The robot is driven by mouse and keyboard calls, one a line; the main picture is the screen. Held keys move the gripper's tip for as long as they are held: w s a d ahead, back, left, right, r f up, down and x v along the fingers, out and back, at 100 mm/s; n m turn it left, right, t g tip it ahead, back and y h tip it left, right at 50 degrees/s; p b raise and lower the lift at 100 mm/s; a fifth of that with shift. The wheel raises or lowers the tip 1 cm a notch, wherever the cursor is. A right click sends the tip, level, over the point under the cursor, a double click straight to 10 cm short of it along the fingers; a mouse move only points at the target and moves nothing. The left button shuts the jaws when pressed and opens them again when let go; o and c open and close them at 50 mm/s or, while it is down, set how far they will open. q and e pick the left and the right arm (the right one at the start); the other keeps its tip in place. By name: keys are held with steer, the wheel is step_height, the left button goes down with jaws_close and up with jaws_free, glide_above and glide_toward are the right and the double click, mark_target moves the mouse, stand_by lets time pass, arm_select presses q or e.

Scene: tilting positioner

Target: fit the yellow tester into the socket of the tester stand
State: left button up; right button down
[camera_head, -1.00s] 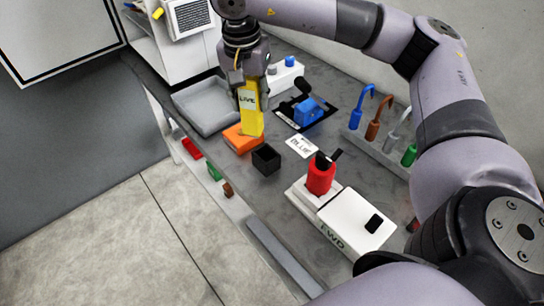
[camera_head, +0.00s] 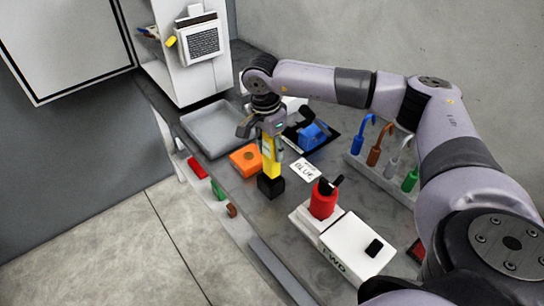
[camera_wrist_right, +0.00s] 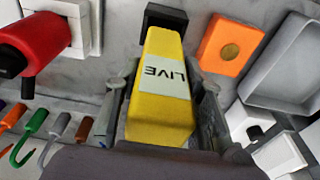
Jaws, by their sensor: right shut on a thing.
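The yellow tester (camera_head: 270,158) is upright, with a white LIVE label that reads in the right wrist view (camera_wrist_right: 150,115). My right gripper (camera_head: 267,135) is shut on its upper part. The tester's lower end is over the small black open-topped box (camera_head: 271,188), which looks like the tester stand. The box shows behind the tester's far end in the right wrist view (camera_wrist_right: 167,17). The tester hides the opening, and I cannot tell whether its end is inside or just above. My left gripper is not in view.
An orange block (camera_head: 240,165) with a brass disc sits left of the box. A grey tray (camera_head: 196,119) is behind it.

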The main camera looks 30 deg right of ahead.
mark_target(272, 160)
step_height(272, 160, down, 4)
steer(key=shift+p, duration=0.6)
steer(key=shift+f, duration=0.4)
steer(key=shift+f, duration=0.15)
steer(key=c, duration=1.1)
jaws_free()
steer(key=shift+o, duration=0.2)
